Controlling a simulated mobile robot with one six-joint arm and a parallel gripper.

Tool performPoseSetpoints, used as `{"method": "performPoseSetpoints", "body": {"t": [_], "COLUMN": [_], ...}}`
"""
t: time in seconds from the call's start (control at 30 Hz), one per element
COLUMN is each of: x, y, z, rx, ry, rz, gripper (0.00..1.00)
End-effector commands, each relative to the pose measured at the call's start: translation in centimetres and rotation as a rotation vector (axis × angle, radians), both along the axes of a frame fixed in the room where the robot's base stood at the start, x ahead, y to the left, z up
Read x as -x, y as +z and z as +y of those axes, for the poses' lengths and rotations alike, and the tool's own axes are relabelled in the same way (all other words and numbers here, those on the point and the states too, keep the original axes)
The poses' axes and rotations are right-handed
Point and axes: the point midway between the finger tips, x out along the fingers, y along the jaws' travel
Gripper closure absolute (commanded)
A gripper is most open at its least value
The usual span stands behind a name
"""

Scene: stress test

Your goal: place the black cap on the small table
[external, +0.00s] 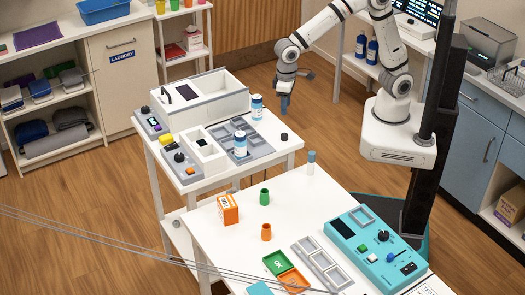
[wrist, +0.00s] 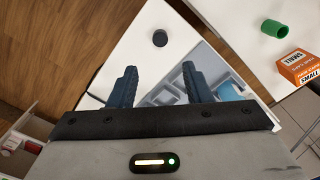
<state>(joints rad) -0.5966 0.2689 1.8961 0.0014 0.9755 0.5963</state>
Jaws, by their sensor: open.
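The black cap (external: 284,137) sits on the near right corner of the white table (external: 262,165) that holds the devices. In the wrist view the cap (wrist: 160,38) is a small dark disc on the white top, beyond my fingertips. My gripper (external: 284,104) points down above this table, near the cap and apart from it. In the wrist view my gripper (wrist: 158,75) has its two blue fingers apart with nothing between them. I cannot tell which of the two white tables is the small one.
The front white table (external: 215,235) holds an orange box (external: 228,210), a green cup (external: 264,197), an orange cup (external: 266,232), a blue-capped bottle (external: 311,163) and a teal device (external: 375,250).

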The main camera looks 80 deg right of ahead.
Motion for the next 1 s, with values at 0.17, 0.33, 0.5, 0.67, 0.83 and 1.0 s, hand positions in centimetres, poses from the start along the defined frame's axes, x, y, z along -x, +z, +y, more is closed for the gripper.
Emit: {"method": "performPoseSetpoints", "body": {"t": [0.17,0.33,0.5,0.67,0.83,1.0], "x": [0.2,2.4,6.8,11.3,14.1,14.9], "y": [1.5,4.8,6.6,6.7,6.3,6.1], "z": [-3.1,-11.3,-19.1,-23.9,-26.2,-26.7], "rx": [-0.013,-0.035,-0.036,-0.020,-0.002,0.004], "ry": [-0.007,-0.013,-0.015,-0.011,-0.006,-0.002], "rz": [-0.022,-0.084,-0.159,-0.219,-0.255,-0.262], "gripper": [0.55,0.55,0.55,0.55,0.55,0.55]}}
